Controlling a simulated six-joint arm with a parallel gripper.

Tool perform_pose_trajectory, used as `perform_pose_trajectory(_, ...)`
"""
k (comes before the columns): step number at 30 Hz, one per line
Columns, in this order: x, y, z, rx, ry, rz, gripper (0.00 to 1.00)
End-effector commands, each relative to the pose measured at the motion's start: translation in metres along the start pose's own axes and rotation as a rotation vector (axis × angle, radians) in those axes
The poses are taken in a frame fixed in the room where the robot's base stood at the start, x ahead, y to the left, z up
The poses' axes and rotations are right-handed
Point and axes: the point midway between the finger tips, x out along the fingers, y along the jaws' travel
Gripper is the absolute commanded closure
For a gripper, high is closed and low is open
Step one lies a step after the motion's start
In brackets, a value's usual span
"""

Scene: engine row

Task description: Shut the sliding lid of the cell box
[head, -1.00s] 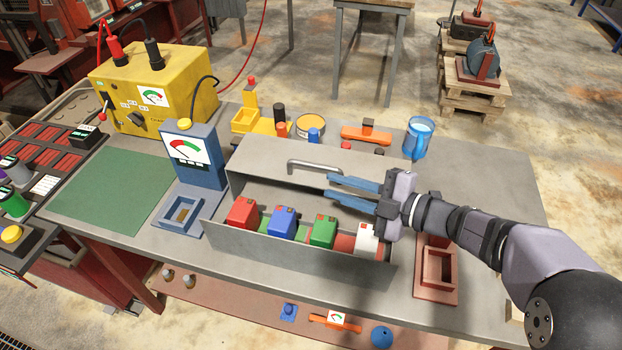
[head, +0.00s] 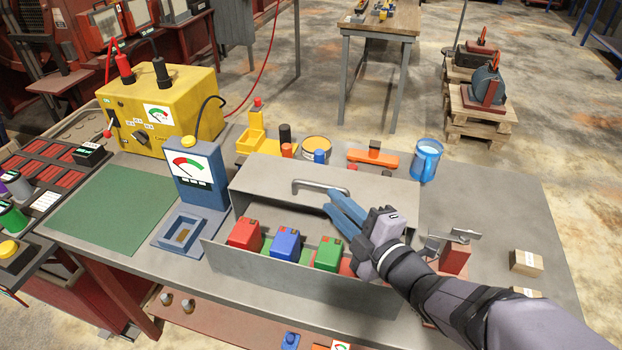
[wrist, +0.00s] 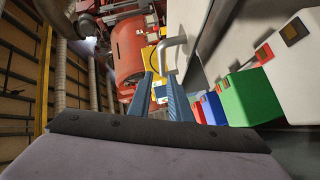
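The cell box is a long grey metal case (head: 290,268) in the middle of the bench, open toward the front. Its grey lid (head: 385,192) is slid back behind the opening and carries a bar handle (head: 318,187); the handle also shows in the wrist view (wrist: 172,42). Red (head: 245,233), blue (head: 285,243) and green (head: 328,253) cells sit inside. A white cell (wrist: 295,60) shows in the wrist view; my gripper hides it in the head view. My gripper (head: 332,199) has its blue fingers apart at the handle's right end. I cannot tell whether they touch it.
A blue meter stand (head: 197,180) is left of the box and a yellow supply (head: 160,110) behind it. A blue mug (head: 425,160) and an orange tool (head: 373,157) stand behind the box. Small cartons (head: 526,262) lie at right. A green mat (head: 115,208) is clear.

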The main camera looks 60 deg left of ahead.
Motion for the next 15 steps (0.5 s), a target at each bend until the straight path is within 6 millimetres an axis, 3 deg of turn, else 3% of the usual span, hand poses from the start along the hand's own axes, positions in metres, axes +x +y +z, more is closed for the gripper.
perform_pose_trajectory(6, 0.0003, -0.0020, 0.0087, -0.175, -0.032, -0.013, 0.82)
perform_pose_trajectory(15, 0.0035, -0.0014, 0.0083, -0.205, -0.030, -0.013, 0.82)
